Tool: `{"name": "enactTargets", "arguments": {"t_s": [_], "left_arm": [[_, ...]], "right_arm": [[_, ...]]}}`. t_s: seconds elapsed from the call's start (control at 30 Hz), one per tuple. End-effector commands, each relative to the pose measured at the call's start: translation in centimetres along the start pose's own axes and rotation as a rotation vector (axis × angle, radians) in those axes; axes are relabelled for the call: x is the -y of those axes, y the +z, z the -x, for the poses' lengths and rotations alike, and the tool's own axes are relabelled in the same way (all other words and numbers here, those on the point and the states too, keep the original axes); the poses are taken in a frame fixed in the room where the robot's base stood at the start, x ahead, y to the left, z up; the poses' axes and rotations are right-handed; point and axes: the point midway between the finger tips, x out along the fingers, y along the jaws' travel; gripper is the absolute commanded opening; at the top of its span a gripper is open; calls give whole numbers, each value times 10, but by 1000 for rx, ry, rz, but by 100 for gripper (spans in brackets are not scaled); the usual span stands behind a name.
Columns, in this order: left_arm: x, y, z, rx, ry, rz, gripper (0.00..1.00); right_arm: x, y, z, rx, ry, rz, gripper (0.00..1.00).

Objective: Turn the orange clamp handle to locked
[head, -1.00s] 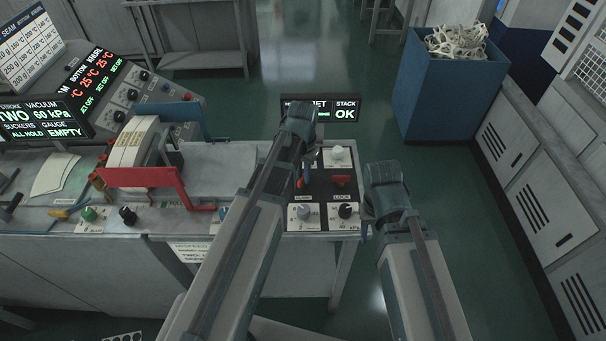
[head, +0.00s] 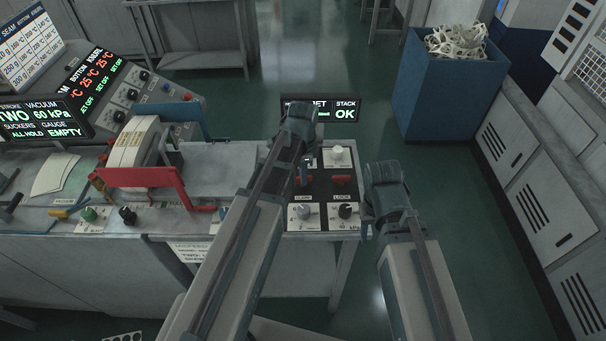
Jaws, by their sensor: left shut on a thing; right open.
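The control panel (head: 322,190) has a small orange-red handle (head: 307,181) on its left side, which I take to be the clamp handle. It is mostly hidden by my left wrist and its exact angle is unclear. My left gripper (head: 303,172) reaches down over it from above and is shut on it, with its fingers largely covered by the arm. A second red handle (head: 342,180) lies level on the right side of the panel. My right gripper (head: 368,212) is open and empty just right of the panel, its fingers mostly hidden.
Two knobs sit at the panel's front and a white knob (head: 338,153) at its back. A display (head: 345,110) reading OK stands behind. A red bracket (head: 145,178) is on the bench to the left. A blue bin (head: 445,100) stands at the back right.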

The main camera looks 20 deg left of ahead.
Motion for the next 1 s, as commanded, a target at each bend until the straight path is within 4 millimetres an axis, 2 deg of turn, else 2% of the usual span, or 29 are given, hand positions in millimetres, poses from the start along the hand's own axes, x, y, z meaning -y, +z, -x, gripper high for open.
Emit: {"name": "enactTargets", "arguments": {"t_s": [0.4,0.93,0.97,1.0], "left_arm": [[0,0,0,0,1,-161,0],[0,0,0,0,1,-182,0],[0,0,0,0,0,-182,18],[0,0,0,0,0,-182,25]], "right_arm": [[0,0,0,0,0,0,50],[0,0,0,0,0,0,50],[0,0,0,0,0,0,50],[0,0,0,0,0,0,50]]}}
